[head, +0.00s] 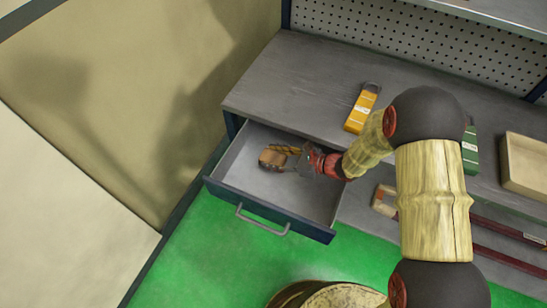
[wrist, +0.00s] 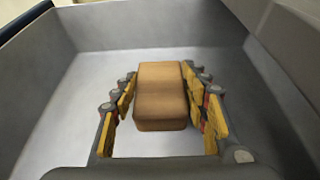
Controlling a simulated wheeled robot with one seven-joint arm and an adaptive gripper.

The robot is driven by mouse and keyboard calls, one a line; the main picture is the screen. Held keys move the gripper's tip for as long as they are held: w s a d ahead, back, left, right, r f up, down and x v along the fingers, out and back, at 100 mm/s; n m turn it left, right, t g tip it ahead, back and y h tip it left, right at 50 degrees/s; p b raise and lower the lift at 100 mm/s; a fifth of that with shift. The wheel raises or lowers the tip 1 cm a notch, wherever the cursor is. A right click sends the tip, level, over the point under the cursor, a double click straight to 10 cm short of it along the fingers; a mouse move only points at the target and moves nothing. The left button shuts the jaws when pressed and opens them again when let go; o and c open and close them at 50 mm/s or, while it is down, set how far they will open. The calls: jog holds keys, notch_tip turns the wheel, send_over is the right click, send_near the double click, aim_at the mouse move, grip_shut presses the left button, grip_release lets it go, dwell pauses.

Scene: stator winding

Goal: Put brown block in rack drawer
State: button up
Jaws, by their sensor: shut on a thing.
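The brown block (wrist: 160,95) is between the two yellow-padded fingers of my gripper (wrist: 160,100) in the wrist view. My gripper is shut on it. In the head view the brown block (head: 272,159) shows at the tip of my gripper (head: 283,157), inside the outline of the open rack drawer. The rack drawer (head: 235,172) is pulled out, with grey inner walls and a dark front with a handle. In the wrist view the drawer's floor and walls (wrist: 75,80) surround the block. I cannot tell whether the block touches the drawer floor.
The grey bench top (head: 290,85) lies above the drawer. A yellow package (head: 361,108), a green package (head: 470,150) and a beige bin (head: 525,165) stand on it. A perforated panel (head: 400,35) is behind. A round container (head: 330,294) stands at the bottom on the green floor.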

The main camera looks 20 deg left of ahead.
jog(key=shift+f, duration=0.2)
jog(key=o, duration=1.3)
jog(key=shift+r, duration=0.1)
jog(key=shift+r, duration=0.25)
jog(key=p+v, duration=0.3)
jog(key=v, duration=0.9)
jog(key=shift+f+p, duration=0.2)
jog(key=shift+p, duration=0.15)
